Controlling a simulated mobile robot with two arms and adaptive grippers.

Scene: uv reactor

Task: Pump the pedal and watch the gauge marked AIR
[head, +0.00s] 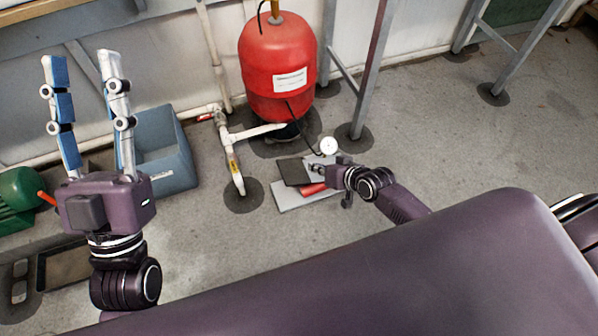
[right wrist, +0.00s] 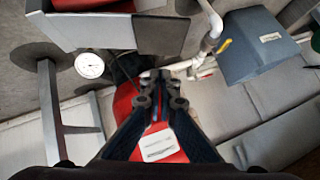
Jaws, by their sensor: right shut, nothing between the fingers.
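The foot pump has a dark pedal pad (head: 291,172) on a pale grey metal base (head: 291,201), with a red cylinder (head: 313,189) beside it. A round white gauge (head: 328,146) sits just behind it. The gauge also shows in the right wrist view (right wrist: 89,65), but its marking and needle are too small to read. My right gripper (head: 314,168) is shut and empty at the pedal's right edge. The right wrist view shows the pedal pad (right wrist: 162,33) beyond the fingertips; I cannot tell whether they touch it. My left gripper (head: 82,56) is open, raised and empty at the left.
A red tank (head: 279,60) stands behind the pump, with white pipes (head: 232,150) at its left. A blue-grey bin (head: 172,160) is by the wall. Metal legs (head: 368,70) rise right of the tank.

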